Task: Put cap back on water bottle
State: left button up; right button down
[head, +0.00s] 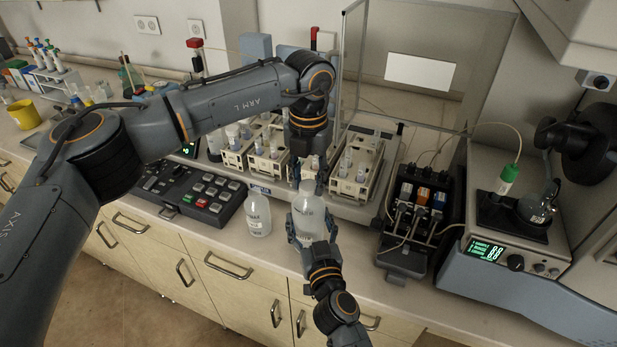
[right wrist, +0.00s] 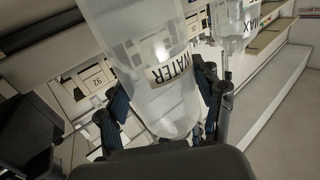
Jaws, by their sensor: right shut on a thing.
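The water bottle (head: 309,216) is translucent and stands near the counter's front edge in the head view. It also shows in the right wrist view (right wrist: 152,75), with its WATER label facing the camera. My right gripper (head: 312,232) is shut on its lower body, one finger on each side. My left gripper (head: 308,176) points down right above the bottle's neck. The picture is too small to tell whether its fingers are open or shut. I cannot make out the cap; the bottle's mouth is hidden by the left gripper.
A second translucent bottle (head: 258,216) stands just left of the water bottle. A button panel (head: 190,190) lies further left. Vial racks (head: 355,175) stand behind on a sampler tray. A pump unit (head: 415,215) and the spectrometer (head: 515,245) stand to the right.

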pick_arm(q)
grip_shut()
jog(key=m, duration=0.3)
jog(key=o, duration=1)
grip_release()
jog(key=shift+c, duration=0.2)
jog(key=shift+r, duration=2.3)
